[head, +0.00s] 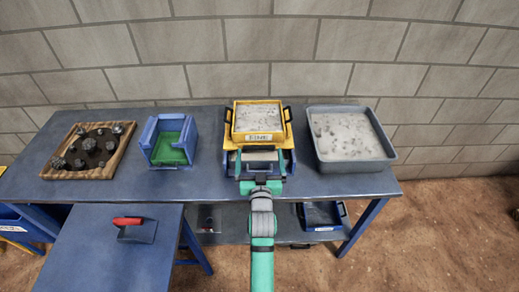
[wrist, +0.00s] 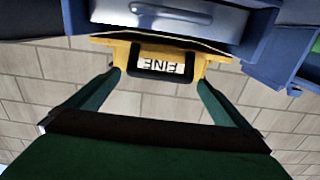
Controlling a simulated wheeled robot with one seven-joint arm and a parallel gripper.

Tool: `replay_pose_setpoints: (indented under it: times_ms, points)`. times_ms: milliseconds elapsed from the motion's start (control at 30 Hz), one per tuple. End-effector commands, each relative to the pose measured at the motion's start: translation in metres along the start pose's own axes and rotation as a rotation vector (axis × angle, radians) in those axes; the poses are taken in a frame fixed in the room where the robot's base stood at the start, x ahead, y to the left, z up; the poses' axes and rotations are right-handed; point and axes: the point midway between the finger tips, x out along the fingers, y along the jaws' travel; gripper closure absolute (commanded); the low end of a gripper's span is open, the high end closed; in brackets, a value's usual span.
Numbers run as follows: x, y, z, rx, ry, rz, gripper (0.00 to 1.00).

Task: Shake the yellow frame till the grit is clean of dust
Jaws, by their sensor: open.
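The yellow frame (head: 287,113) holds pale grey grit (head: 258,118) and sits on a blue stand (head: 290,160) on the bench. Its front has a white label reading FINE (head: 258,138). The wrist view shows the frame (wrist: 120,52) upside down, with a black handle (wrist: 135,62) around the label. My gripper (head: 261,160) is open at the frame's front. In the wrist view its fingers (wrist: 160,82) point towards the frame, one on each side of the handle. I cannot tell whether they touch it. How dusty the grit is cannot be made out.
A grey tub (head: 382,162) of pale grit stands close on the right. A blue bin with green inside (head: 168,143) and a wooden board with dark lumps (head: 72,172) stand left. A red-handled tool (head: 137,228) lies on the lower left table. A blue tray (head: 320,215) sits on the lower shelf.

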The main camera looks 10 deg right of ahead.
Motion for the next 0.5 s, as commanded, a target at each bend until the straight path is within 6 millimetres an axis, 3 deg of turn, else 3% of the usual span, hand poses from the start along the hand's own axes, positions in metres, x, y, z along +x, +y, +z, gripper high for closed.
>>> replay_pose_setpoints:
  times_ms: [233,500]
  points:
    - [-0.043,0.0,0.001,0.0,-0.001,-0.001,0.0]
    - [-0.064,0.0,0.0,0.0,0.0,0.0,0.0]
